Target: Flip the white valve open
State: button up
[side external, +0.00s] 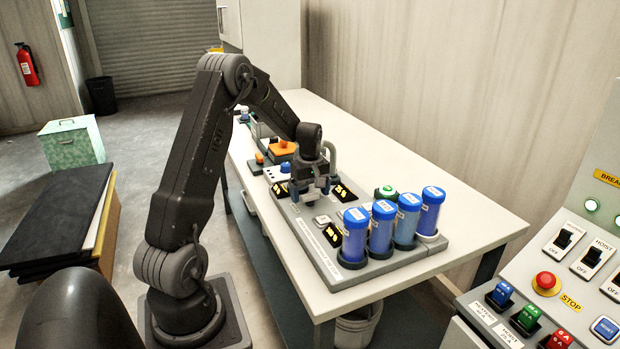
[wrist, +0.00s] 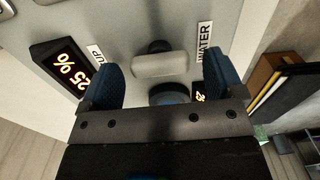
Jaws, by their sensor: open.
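In the wrist view a pale, whitish valve handle (wrist: 160,65) with a dark stub behind it sits on the grey panel, beside a label reading WATER. My gripper (wrist: 162,72) is open. Its two blue fingers stand on either side of the handle, with visible gaps to both; I cannot tell their height above the panel. In the side view my gripper (side external: 309,192) points down over the panel (side external: 320,262), and the handle is hidden behind or under it.
Several blue cylinders (side external: 408,222) stand at the panel's near right end. A 25 % display (wrist: 62,68) and a round blue part (wrist: 168,95) are near the handle. An orange part (side external: 282,148) lies beyond my gripper. The table's right side (side external: 470,215) is clear.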

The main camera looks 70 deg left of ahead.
aim_at(310, 194)
notch_tip(310, 194, up, 13)
jog(key=shift+r, duration=0.2)
dwell(0.5)
